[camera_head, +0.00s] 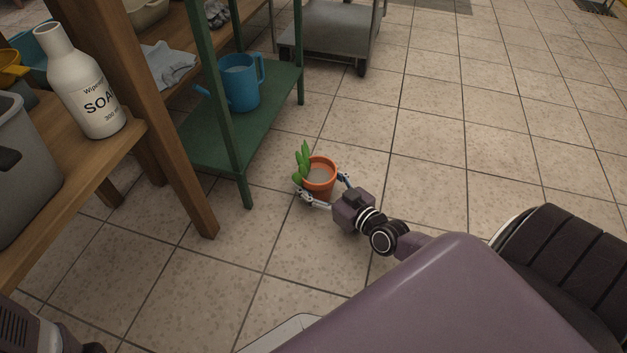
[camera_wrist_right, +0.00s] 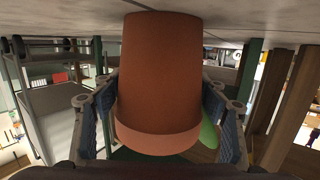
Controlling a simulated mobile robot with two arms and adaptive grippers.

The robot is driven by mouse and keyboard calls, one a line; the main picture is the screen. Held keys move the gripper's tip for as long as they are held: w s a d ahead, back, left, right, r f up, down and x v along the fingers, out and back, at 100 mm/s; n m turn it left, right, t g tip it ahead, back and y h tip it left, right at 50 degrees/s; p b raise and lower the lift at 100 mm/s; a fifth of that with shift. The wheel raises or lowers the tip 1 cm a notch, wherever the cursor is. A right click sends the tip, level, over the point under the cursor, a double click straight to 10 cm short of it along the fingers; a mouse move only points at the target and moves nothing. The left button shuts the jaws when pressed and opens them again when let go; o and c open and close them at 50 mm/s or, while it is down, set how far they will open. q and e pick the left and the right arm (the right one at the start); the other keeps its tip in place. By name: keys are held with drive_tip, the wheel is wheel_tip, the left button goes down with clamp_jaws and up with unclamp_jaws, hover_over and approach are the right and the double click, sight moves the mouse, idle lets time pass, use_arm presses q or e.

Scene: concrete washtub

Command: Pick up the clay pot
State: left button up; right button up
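The clay pot (camera_head: 321,178) is an orange-brown pot with a green plant on its left side. It appears to stand upright on the tiled floor, just right of the green shelf. My right gripper (camera_head: 322,189) has its two fingers spread, one on each side of the pot. In the right wrist view the pot (camera_wrist_right: 160,75) fills the middle, picture-inverted, between the blue-padded fingers (camera_wrist_right: 160,88). The fingertips are close to its sides; I see no clear grip, and contact is hard to tell. My left gripper is not in view.
A green shelf (camera_head: 273,113) holding a blue watering can (camera_head: 241,82) stands close to the pot's left. A wooden table (camera_head: 117,150) with a white soap bottle (camera_head: 85,85) is further left. A grey cart (camera_head: 329,39) stands behind. The floor to the right is clear.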

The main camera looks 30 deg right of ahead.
drive_tip(key=c, duration=1.5)
drive_tip(key=shift+r, duration=0.2)
